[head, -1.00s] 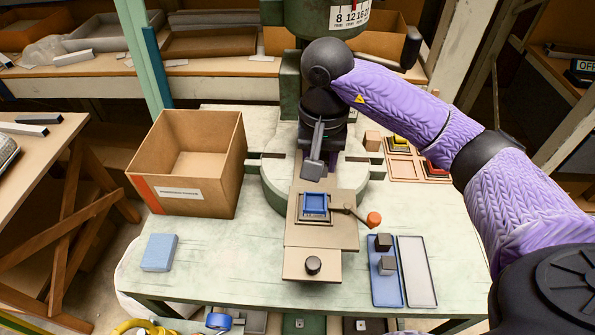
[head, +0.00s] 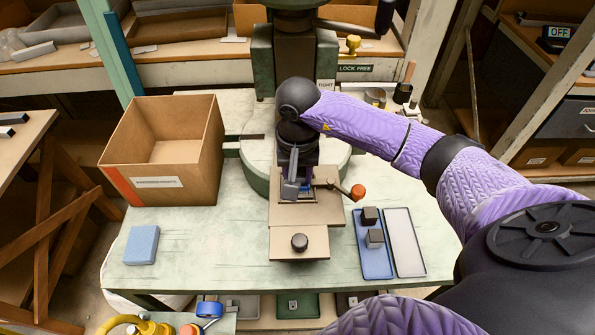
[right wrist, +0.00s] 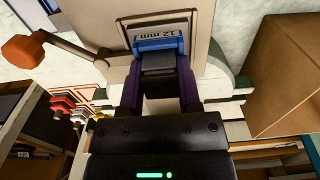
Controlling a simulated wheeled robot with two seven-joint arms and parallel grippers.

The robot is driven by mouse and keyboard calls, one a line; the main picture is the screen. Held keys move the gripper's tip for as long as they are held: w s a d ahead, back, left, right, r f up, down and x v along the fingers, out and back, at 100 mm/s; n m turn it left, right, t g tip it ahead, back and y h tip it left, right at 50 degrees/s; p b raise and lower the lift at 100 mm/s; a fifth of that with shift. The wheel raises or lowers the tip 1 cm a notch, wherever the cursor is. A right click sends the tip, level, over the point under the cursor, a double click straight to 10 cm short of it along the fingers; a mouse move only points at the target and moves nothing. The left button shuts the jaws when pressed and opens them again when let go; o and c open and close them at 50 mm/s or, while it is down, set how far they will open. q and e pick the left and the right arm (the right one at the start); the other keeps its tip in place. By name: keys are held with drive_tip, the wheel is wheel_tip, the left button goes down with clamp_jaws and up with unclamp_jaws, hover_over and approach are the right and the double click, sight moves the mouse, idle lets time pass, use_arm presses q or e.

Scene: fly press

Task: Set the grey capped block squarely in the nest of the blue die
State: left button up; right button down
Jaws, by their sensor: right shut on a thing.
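My right gripper (head: 294,175) is over the blue die and is shut on the grey capped block (head: 290,191). In the right wrist view the block (right wrist: 159,64) is between the two purple fingers, its far end right at the blue die (right wrist: 160,43). The die carries a "12 mm" label and sits on the tan sliding plate. In the head view the gripper and block hide most of the die (head: 305,187). I cannot tell whether the block is in the nest or just above it. My left gripper is not in view.
An orange-knobbed lever (head: 358,192) sticks out right of the die. A blue tray (head: 377,265) with two dark blocks and a pale tray (head: 404,240) lie at the right. A cardboard box (head: 165,185) and blue pad (head: 141,245) are at the left.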

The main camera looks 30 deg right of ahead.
sight(297, 174)
drive_tip(key=shift+s+a+f+b, duration=0.15)
drive_tip(key=shift+s+f+b, duration=0.15)
drive_tip(key=shift+s+f, duration=0.25)
drive_tip(key=shift+c, duration=1.7)
unclamp_jaws()
drive_tip(key=shift+w+f, duration=0.1)
drive_tip(key=shift+o, duration=0.2)
drive_tip(key=shift+r+p, duration=0.25)
drive_tip(key=shift+p, duration=0.05)
drive_tip(key=shift+w+a+r+p, duration=0.15)
drive_tip(key=shift+w+r+p, duration=0.15)
drive_tip(key=shift+r+p, duration=0.45)
wheel_tip(297, 174, up, 12)
drive_tip(key=shift+w+d+f+p, duration=0.15)
drive_tip(key=shift+d+f+p, duration=0.15)
drive_tip(key=shift+p, duration=0.1)
